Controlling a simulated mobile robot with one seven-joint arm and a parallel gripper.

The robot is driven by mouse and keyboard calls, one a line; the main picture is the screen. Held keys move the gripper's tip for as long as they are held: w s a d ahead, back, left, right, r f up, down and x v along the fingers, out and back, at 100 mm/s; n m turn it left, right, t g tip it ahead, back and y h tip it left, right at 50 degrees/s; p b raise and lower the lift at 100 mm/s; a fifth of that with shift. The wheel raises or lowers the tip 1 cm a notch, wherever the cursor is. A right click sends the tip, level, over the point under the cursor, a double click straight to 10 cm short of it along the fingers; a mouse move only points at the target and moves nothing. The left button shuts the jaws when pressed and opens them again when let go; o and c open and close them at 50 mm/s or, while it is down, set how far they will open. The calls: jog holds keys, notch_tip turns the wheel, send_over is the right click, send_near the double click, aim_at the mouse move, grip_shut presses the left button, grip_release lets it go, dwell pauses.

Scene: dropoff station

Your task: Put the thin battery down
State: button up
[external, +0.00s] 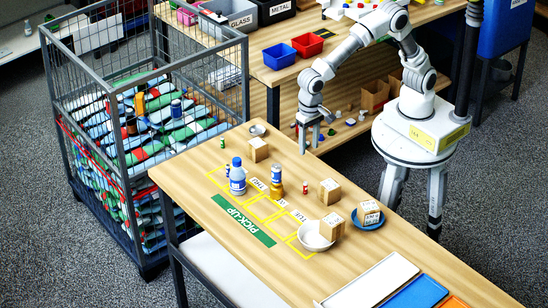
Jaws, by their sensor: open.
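My gripper (310,147) points down at the far edge of the wooden table (262,232), with its fingers apart. I see nothing held between them. Two small upright cylinders stand on the table: a green one (222,143) at the left and a red one (305,187) near the middle. Either could be a battery, but they are too small to tell, and I cannot say which is the thin battery. Both stand apart from my gripper. I cannot tell whether the fingertips touch the table.
A wire cage (110,90) is at left. A bench (275,76) with bins (280,56) stands behind.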

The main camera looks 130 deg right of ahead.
send_over(306, 182)
jog(key=f, duration=0.9)
jog(key=shift+s+a+f, duration=0.15)
jog(key=shift+a+f, duration=0.05)
jog(key=shift+f, duration=0.2)
jog(key=shift+d+f+b, duration=0.15)
jog(key=shift+f, duration=1.25)
jog(key=shift+d+f+b, duration=0.15)
jog(key=shift+f, duration=1.25)
grip_shut()
